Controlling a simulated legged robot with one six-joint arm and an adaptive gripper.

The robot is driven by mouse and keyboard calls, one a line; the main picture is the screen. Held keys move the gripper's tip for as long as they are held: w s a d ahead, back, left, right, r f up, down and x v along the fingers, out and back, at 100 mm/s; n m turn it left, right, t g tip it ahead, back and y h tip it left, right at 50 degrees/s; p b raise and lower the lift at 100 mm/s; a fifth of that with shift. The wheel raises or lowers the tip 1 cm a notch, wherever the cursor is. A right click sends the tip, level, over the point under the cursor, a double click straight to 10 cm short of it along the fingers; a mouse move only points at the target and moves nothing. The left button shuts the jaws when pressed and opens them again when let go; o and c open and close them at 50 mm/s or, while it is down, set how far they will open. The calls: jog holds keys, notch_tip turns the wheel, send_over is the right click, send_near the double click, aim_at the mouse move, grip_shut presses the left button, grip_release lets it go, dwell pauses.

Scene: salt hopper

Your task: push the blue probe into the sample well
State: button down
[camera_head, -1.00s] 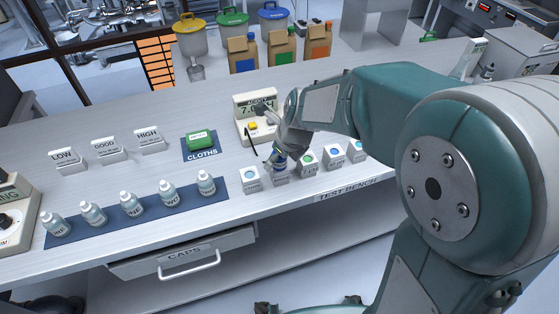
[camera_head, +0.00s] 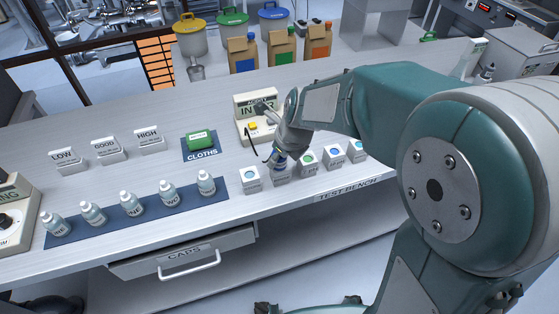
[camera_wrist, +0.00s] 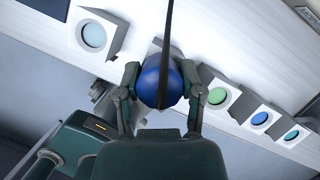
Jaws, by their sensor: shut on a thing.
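My gripper (camera_head: 284,152) is shut on the blue probe (camera_head: 280,163), above the second white block (camera_head: 281,176) from the left in the front row. In the wrist view, my gripper's fingers (camera_wrist: 163,83) clasp the round blue probe (camera_wrist: 160,70) from both sides, and a dark cable runs up from it. The probe covers the top of that block, so its well is hidden. I cannot tell how deep the probe sits. The meter (camera_head: 255,110) with a yellow button stands just behind; its display is partly covered and appears to start with "IN".
A block with a pale disc (camera_head: 250,176) stands to the left of the probe; blocks with green (camera_head: 308,158) and blue (camera_head: 333,152) discs stand to the right. Several bottles stand on a blue mat (camera_head: 110,226). A green cloth pack (camera_head: 199,138) lies behind them.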

jog(key=shift+r, duration=0.1)
jog(key=shift+r, duration=3.95)
jog(key=shift+w, duration=0.1)
